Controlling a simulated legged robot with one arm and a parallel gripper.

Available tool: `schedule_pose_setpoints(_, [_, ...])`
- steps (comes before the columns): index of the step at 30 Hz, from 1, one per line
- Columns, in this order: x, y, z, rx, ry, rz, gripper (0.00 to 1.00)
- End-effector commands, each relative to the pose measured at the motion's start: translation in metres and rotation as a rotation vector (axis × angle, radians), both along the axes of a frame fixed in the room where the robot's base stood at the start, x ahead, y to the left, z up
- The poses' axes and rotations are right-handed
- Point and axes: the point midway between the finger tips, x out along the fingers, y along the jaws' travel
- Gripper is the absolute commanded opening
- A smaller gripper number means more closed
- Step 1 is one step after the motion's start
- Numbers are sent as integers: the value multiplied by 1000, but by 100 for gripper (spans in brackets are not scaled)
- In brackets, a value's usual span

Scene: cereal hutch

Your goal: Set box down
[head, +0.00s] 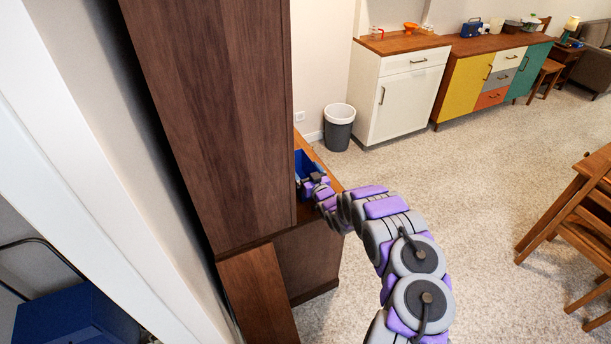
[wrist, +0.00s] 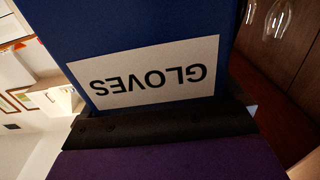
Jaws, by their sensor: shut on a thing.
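A blue box (wrist: 130,35) with a white "GLOVES" label fills much of the wrist view. The label reads upside down there. In the head view the blue box (head: 309,166) is partly hidden behind the tall dark wood cabinet's side. My gripper (head: 318,186) reaches into the hutch opening and is shut on the box. In the wrist view a dark gripper edge (wrist: 165,124) lies against the box below the label. The wooden hutch counter (head: 327,178) shows beside the box. I cannot tell whether the box touches the counter.
The tall dark wood hutch (head: 215,110) stands close on the left of my arm. Glasses (wrist: 276,18) show near the box in the wrist view. A grey bin (head: 339,127) and white cabinet (head: 403,92) stand beyond.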

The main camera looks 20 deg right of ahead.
Motion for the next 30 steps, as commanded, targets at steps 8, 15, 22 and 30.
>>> schedule_pose_setpoints(8, [0, -1, -13, 3, 0, -1, 41])
schedule_pose_setpoints(15, [0, -1, -13, 2, 0, -1, 100])
schedule_pose_setpoints(22, [-4, 0, -13, 2, 1, -1, 100])
schedule_pose_setpoints(30, [-32, -3, -11, 0, 1, -1, 100])
